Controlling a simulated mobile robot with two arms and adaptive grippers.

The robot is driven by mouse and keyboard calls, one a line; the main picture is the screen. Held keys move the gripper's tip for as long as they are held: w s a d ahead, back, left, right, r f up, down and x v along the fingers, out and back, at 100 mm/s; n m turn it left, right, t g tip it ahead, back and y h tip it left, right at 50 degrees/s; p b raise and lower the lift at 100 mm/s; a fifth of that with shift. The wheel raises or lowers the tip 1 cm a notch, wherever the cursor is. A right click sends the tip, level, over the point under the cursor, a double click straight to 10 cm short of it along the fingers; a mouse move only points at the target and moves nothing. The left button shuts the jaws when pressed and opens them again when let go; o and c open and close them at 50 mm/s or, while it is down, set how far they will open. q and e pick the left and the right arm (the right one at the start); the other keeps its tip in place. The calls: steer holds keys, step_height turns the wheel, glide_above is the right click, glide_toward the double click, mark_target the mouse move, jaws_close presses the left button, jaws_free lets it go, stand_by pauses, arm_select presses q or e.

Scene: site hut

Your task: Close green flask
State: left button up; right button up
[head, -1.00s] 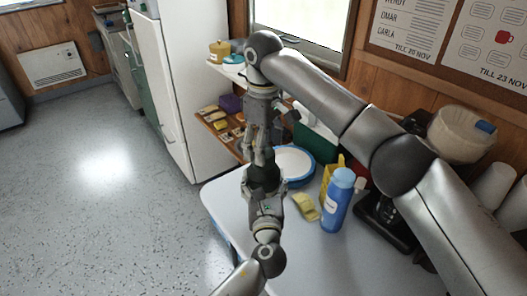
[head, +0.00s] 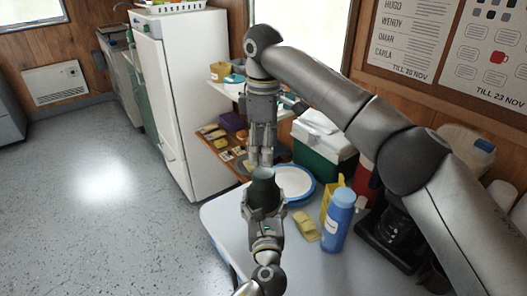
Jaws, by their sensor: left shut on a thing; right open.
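The dark green flask (head: 263,187) stands upright above the near part of the table, in the middle of the head view. My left gripper (head: 263,208) is shut around its lower body from below. The flask's round top faces up and shows a paler greenish surface; I cannot tell whether this is its open mouth or a lid. My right gripper (head: 261,158) hangs straight above the flask, pointing down. It is open, with its fingertips just above the flask's top, and nothing clearly shows between the fingers.
On the pale table (head: 300,268) are a blue bottle (head: 336,224), a yellow sponge (head: 306,226), a blue-rimmed white plate (head: 297,180) and a yellow item (head: 331,194). A green and white cooler (head: 322,145) stands behind. A black machine (head: 398,240) is at right. The floor at left is clear.

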mark_target(264, 172)
steer(key=shift+f, duration=0.15)
steer(key=shift+f, duration=3.85)
steer(key=shift+c, duration=0.5)
steer(key=c, duration=1)
steer(key=o, duration=1.3)
steer(key=shift+c, duration=0.2)
step_height(264, 172, up, 12)
